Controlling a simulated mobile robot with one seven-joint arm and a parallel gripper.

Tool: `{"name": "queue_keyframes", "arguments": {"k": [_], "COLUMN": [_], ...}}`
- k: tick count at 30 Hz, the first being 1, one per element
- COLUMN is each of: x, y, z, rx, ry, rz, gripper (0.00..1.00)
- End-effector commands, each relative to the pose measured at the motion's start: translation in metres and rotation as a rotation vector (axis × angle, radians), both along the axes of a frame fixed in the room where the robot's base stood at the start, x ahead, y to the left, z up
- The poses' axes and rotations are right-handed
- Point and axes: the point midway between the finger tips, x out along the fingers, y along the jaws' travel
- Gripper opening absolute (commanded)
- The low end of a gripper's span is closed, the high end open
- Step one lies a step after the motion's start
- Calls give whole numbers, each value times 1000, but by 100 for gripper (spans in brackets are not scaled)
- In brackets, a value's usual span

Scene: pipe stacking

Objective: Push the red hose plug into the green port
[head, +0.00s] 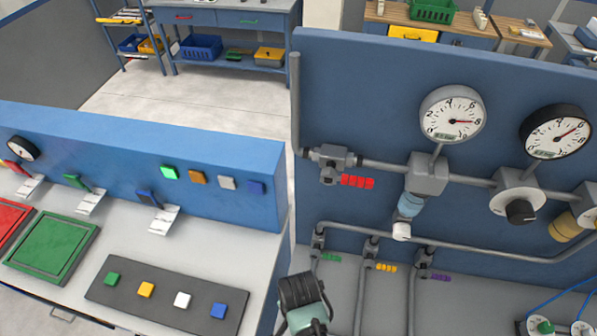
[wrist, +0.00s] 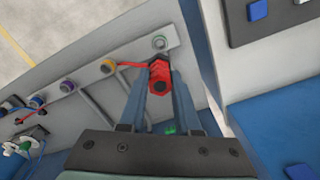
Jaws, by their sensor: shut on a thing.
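My gripper (wrist: 159,96) shows in the wrist view with its two blue-grey fingers on either side of the red plug (wrist: 158,78), shut on it. A thin red hose (wrist: 130,64) runs from the plug to the left. A port with a pale green ring (wrist: 160,42) sits on the light grey strip just beyond the plug. In this view the plug is close below it; I cannot tell whether they touch. In the head view only part of my arm shows at the bottom centre, and the plug and port are not visible.
An orange port (wrist: 108,66), a purple port (wrist: 67,86) and a blue port (wrist: 37,102) line the strip to the left. In the head view, a blue panel (head: 370,90) with pipes and gauges stands at right, and a console with coloured buttons (head: 165,290) at left.

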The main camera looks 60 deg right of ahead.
Motion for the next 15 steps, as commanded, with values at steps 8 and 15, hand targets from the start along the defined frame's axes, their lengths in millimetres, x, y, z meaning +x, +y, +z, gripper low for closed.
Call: {"name": "queue_keyframes", "arguments": {"k": [8, 15], "x": [-1, -1], "y": [-1, -1], "z": [-16, -50], "rx": [0, -1], "ry": [0, -1], "rz": [-12, -10], "gripper": [0, 0]}}
